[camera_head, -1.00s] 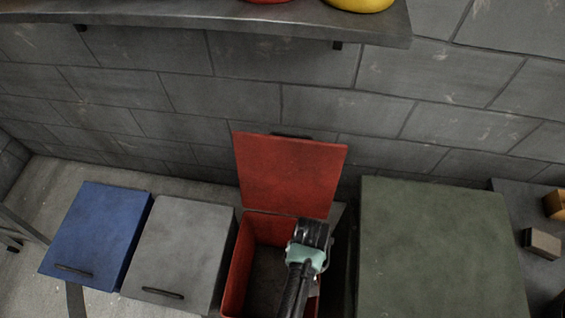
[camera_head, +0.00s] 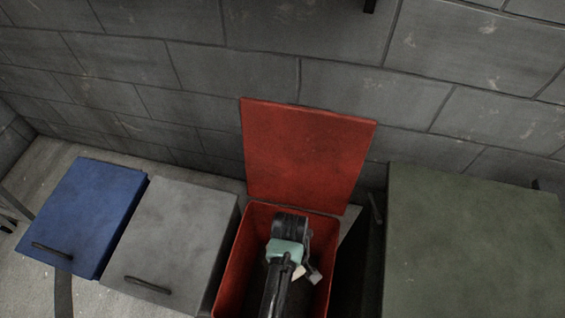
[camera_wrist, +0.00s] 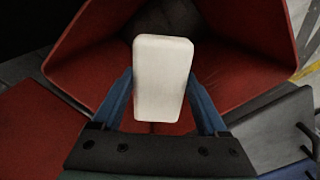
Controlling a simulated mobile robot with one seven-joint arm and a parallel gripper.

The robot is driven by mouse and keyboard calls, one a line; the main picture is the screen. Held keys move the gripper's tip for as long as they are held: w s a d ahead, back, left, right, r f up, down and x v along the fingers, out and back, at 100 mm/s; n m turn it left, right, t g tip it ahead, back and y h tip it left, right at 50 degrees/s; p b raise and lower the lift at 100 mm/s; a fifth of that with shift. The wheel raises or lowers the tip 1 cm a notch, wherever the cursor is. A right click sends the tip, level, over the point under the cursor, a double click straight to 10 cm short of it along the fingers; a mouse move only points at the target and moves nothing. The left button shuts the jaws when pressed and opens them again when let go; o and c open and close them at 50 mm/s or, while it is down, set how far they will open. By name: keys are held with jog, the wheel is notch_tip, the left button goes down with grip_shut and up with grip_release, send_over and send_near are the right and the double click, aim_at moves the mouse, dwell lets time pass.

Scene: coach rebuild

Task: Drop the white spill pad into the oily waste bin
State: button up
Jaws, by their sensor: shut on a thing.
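The white spill pad (camera_wrist: 162,78) is a pale block between the two blue fingers of my gripper (camera_wrist: 161,98) in the wrist view. My gripper is shut on it. In the head view my gripper (camera_head: 304,274) is over the mouth of the open red bin (camera_head: 229,277), and only a small pale part of the pad shows beside it. The bin's red lid (camera_head: 308,152) stands up against the wall. In the wrist view the red bin (camera_wrist: 90,52) opens beyond the pad. No label shows on the bin.
A blue lidded bin (camera_head: 85,213) and a grey lidded bin (camera_head: 172,240) stand shut to the left. A large dark green box (camera_head: 475,245) stands to the right, with a dark gap beside the red bin. The block wall (camera_head: 240,60) is behind.

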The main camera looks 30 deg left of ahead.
jog(key=shift+f+b, duration=1.15)
jog(key=shift+f, duration=0.4)
jog(key=shift+r, duration=0.1)
jog(key=o, duration=1.2)
notch_tip(320, 180, up, 13)
jog(key=p, duration=0.3)
